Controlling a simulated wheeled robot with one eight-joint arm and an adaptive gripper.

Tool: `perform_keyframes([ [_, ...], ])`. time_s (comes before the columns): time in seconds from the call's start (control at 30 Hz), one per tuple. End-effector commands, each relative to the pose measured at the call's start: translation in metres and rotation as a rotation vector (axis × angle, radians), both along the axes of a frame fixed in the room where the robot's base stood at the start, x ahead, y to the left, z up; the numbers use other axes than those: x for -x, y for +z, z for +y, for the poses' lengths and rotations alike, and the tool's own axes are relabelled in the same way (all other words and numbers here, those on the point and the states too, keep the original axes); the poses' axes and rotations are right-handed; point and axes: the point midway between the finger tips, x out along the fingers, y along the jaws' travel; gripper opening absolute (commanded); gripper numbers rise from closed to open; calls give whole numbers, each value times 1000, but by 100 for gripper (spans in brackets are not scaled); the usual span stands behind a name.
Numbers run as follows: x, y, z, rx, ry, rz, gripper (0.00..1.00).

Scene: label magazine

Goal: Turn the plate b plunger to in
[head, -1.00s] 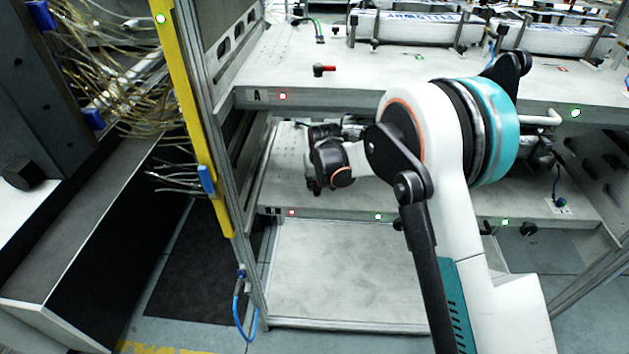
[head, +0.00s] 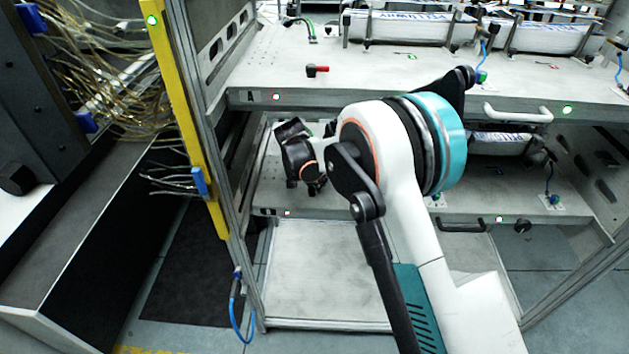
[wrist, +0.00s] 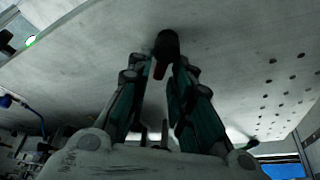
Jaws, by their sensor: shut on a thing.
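Plate b (head: 420,206) is the lower shelf, under plate A. In the head view my gripper (head: 306,184) is low over the left part of plate b. My wrist hides the plunger there, so I cannot tell its turn from that view.
Plate A (head: 400,85) lies close above my wrist and carries its own red-handled plunger (head: 317,70). A yellow post (head: 185,110) with cables stands at the left. A handle (head: 518,114) sticks out at plate A's front right. Rows of holes mark plate b.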

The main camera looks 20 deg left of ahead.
Motion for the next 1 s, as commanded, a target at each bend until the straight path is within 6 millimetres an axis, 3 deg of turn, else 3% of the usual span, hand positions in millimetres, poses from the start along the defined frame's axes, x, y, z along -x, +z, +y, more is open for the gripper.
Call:
perform_keyframes([
  [0.5, 5, 0, -6, -1, -451, 2, 0],
  [1.0, 8, 0, -8, -2, -646, 1, 0],
])
